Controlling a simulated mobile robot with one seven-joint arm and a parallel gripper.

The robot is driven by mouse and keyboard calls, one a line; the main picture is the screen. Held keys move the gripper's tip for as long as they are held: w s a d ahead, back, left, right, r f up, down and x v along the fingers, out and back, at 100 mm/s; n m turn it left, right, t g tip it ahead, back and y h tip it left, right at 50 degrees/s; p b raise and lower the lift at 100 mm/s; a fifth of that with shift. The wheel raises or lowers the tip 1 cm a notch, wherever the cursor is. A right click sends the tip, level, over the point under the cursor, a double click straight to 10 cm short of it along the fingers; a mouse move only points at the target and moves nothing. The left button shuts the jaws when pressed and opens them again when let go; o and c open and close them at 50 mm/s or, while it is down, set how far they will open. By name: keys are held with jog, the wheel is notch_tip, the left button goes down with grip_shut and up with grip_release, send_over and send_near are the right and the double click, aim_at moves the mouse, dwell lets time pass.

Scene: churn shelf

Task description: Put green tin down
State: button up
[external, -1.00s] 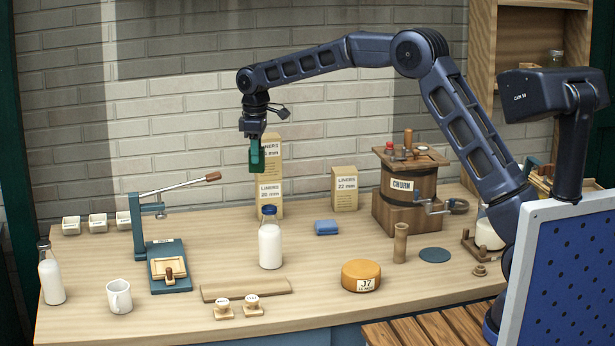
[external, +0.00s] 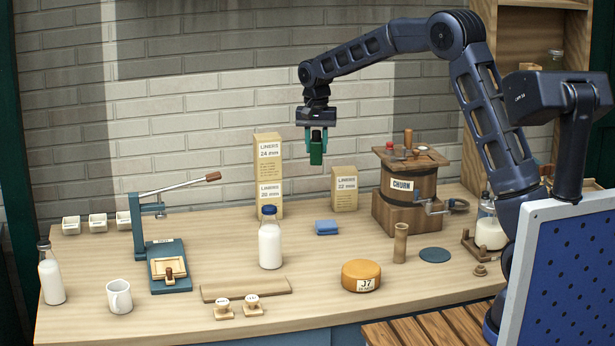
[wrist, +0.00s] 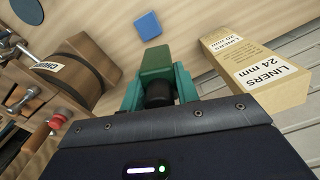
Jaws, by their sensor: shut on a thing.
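The green tin (external: 316,153) is held in my gripper (external: 316,140), high above the back of the bench, between the liner boxes and the churn in the picture. In the wrist view the green tin (wrist: 156,62) sits between the two teal fingers of my gripper (wrist: 157,85), which are shut on it. The tin hangs clear of the bench, touching nothing but the fingers. Its lower end is hidden in the wrist view.
Stacked liner boxes (external: 268,165) and a single liner box (external: 344,189) stand along the wall. The churn (external: 408,195) is to the right.

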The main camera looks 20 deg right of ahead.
jog(key=s+d+m, duration=0.3)
jog(key=d+m, duration=1)
jog(key=m, duration=0.1)
notch_tip(320, 180, down, 20)
jog(key=shift+w+f, duration=0.1)
jog(key=shift+w, duration=0.05)
jog(key=o, duration=1)
jog(key=shift+f, duration=0.1)
jog(key=shift+c, duration=0.2)
jog(key=shift+o, duration=0.2)
notch_tip(320, 180, up, 12)
